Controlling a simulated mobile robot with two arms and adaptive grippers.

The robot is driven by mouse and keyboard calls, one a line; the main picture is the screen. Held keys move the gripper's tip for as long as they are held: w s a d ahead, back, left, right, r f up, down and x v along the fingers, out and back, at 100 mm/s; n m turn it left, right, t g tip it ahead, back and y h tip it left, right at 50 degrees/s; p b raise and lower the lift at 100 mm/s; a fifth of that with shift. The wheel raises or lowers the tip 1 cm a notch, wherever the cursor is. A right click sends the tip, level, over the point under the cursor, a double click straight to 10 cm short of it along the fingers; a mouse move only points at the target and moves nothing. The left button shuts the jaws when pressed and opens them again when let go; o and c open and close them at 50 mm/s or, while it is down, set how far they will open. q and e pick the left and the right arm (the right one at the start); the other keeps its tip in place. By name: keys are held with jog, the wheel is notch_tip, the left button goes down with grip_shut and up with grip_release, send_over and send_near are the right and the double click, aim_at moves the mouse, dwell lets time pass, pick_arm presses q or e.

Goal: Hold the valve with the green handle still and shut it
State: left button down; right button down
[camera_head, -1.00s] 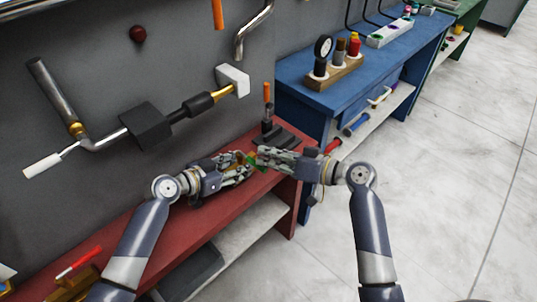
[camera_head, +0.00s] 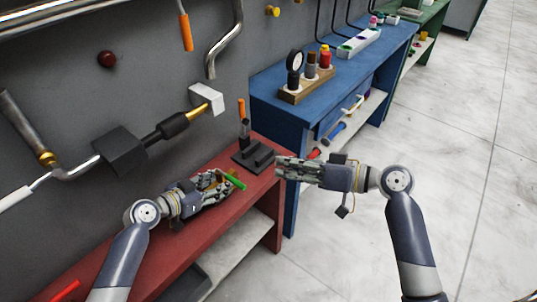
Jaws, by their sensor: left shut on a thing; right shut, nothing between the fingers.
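The valve's green handle (camera_head: 235,179) sticks out past the fingertips of my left gripper (camera_head: 222,183), above the red bench. My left gripper is shut on the valve, whose body is mostly hidden by the fingers; a small brass-coloured part shows between them. The handle slants down to the right. Whether the valve is open or shut cannot be told. My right gripper (camera_head: 280,166) is shut and empty. It is to the right of the green handle, with a clear gap between them, near the bench's right end.
A dark vice-like block (camera_head: 253,155) and an orange-handled tool (camera_head: 241,110) stand on the red bench (camera_head: 150,262) just behind the grippers. Pipes with a black block (camera_head: 120,152) run along the grey wall. A blue bench (camera_head: 275,100) stands beyond; the floor at right is clear.

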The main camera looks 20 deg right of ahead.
pick_arm(q)
jog(key=c, duration=0.8)
grip_release()
jog(key=shift+c, duration=0.2)
